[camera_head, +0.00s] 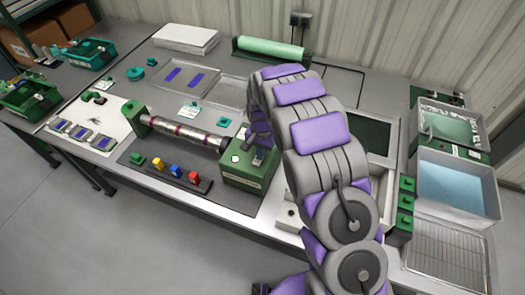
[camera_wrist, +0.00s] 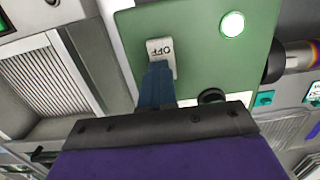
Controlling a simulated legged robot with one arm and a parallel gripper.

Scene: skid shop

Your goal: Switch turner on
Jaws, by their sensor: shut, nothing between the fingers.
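The turner is a green box (camera_head: 250,172) with a metal shaft (camera_head: 185,133) running left from it to a small green end block. In the wrist view the green box face (camera_wrist: 195,65) fills the upper middle. A pale rocker switch (camera_wrist: 160,47) on it reads OFF, upside down in this view. My gripper (camera_wrist: 158,68) is shut and empty, its blue fingertips at the lower edge of the switch, covering part of it. I cannot tell whether they press it. In the head view my gripper (camera_head: 260,155) is over the box, partly hidden by my arm.
A round white light or button (camera_wrist: 232,25) and a black knob (camera_wrist: 212,97) are on the box face. A strip of coloured blocks (camera_head: 175,170) lies in front of the shaft. Trays (camera_head: 457,187) stand at right. A white tray edge (camera_head: 290,215) lies beside the box.

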